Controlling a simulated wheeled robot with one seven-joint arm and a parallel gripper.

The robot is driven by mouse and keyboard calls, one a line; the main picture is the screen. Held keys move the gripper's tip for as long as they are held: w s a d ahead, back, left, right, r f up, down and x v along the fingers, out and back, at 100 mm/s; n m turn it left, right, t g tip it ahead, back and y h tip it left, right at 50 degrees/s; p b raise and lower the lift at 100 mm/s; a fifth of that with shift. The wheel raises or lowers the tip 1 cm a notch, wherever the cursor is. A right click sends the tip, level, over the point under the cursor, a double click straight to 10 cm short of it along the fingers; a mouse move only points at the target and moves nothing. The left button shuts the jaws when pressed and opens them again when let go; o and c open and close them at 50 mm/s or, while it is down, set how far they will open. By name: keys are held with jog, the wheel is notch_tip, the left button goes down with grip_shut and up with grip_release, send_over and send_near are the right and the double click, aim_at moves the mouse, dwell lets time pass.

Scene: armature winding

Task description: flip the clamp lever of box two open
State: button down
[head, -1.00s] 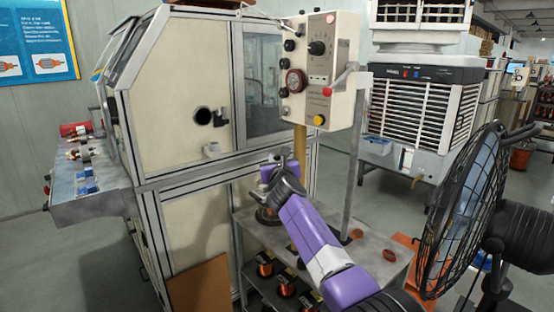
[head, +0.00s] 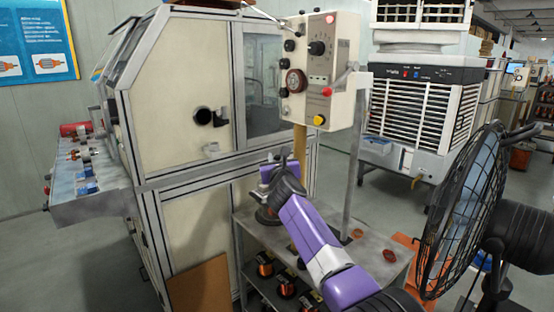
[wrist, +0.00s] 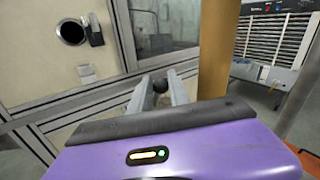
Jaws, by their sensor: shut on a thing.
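My gripper (head: 277,163) is in front of the pale machine cabinet, just left of the yellow-brown post. What the knob belongs to is hidden by the fingers and my purple wrist. I cannot tell for sure that it is the clamp lever of box two. A cream control box (head: 322,70) with a dial, black knobs and a yellow button stands above and right of my gripper, on the post (head: 300,148).
The machine cabinet (head: 170,90) has a black round port and a black handle (head: 219,118). A metal cart (head: 345,262) with copper spools on its lower shelf stands below my arm. A black fan (head: 465,210) is close on the right. An air cooler (head: 420,110) stands behind.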

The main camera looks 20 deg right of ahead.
jog(key=shift+d, duration=0.15)
jog(key=shift+d+r+p, duration=0.15)
jog(key=shift+d+p, duration=0.05)
jog(key=shift+p, duration=0.75)
jog(key=d+m+g+p, duration=0.1)
jog(key=p, duration=0.1)
jog(key=f+m+g+p, duration=0.1)
jog(key=p, duration=0.2)
jog(key=shift+w+d+f+m+y+p, duration=0.25)
jog(key=shift+d+m+y+p, duration=0.05)
jog(key=shift+d+m+y, duration=0.1)
jog(key=c, duration=1.3)
grip_release()
